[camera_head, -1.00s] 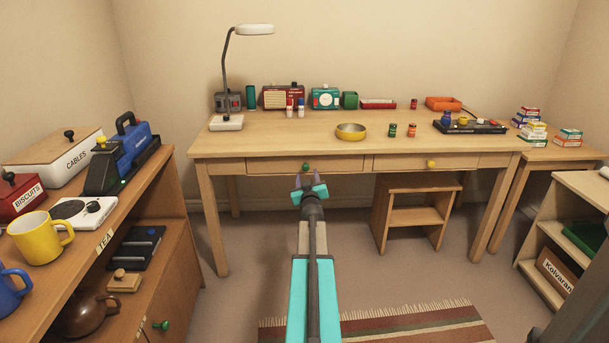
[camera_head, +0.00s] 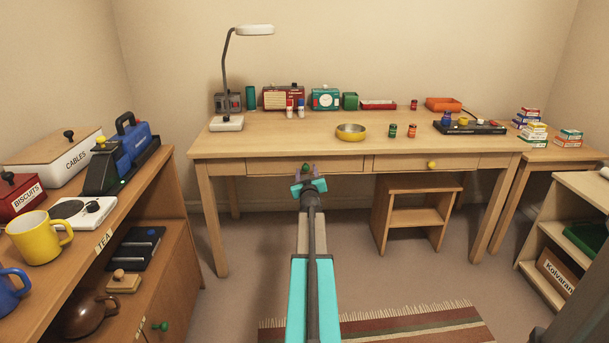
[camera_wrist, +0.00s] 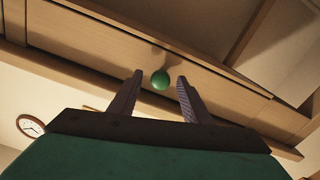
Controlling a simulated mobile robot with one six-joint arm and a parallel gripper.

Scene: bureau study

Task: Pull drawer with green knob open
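The green knob (camera_head: 306,167) sits on the front of the left desk drawer (camera_head: 270,167), which is shut. My gripper (camera_head: 308,173) is in front of this drawer, right at the knob in the head view. In the wrist view the green knob (camera_wrist: 160,80) shows between and just beyond the tips of my two open fingers (camera_wrist: 158,80). The fingers stand apart on either side of it, and I see a gap on both sides. The drawer front (camera_wrist: 100,50) also shows there, tilted.
The right desk drawer has a yellow knob (camera_head: 432,165). A stool (camera_head: 415,217) stands under the desk. A wooden shelf (camera_head: 165,170) is at the left, with another green knob (camera_head: 160,326) low down. A striped rug (camera_head: 400,325) lies on the floor.

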